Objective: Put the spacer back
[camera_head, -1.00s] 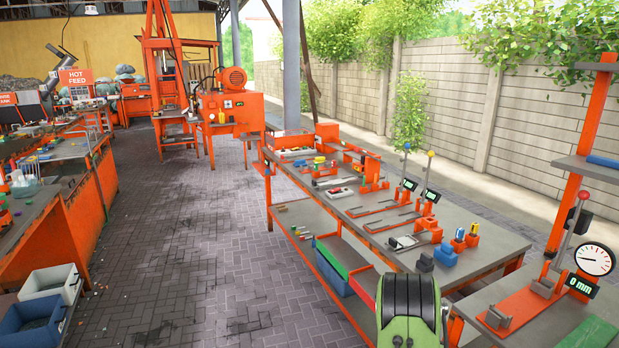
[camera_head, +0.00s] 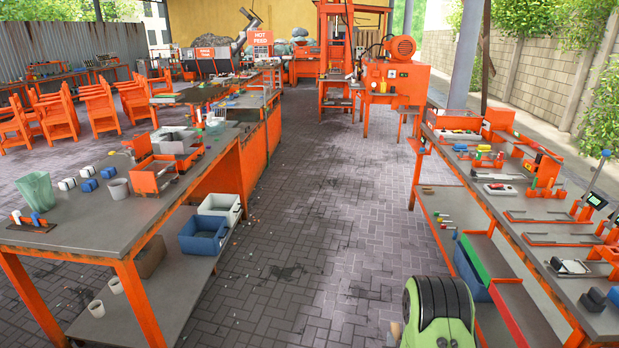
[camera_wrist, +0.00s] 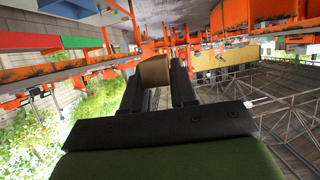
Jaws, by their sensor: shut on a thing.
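My gripper (camera_wrist: 157,84) is shut on a tan-brown block, which I take to be the spacer (camera_wrist: 154,70). The block sits between the two dark fingers near their tips in the wrist view. That view is upside down, and the block is held in the air, apart from any table. In the head view my green arm link shows at the bottom, right of centre, and hides most of the gripper. I cannot tell which spot on the benches is the spacer's place.
A grey-topped orange bench (camera_head: 95,228) stands at left, with cups, blocks and an orange open box (camera_head: 152,178). Blue (camera_head: 203,238) and white bins sit on its lower shelf. Another orange bench (camera_head: 510,228) with tools stands at right. The paved aisle (camera_head: 320,230) between is clear.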

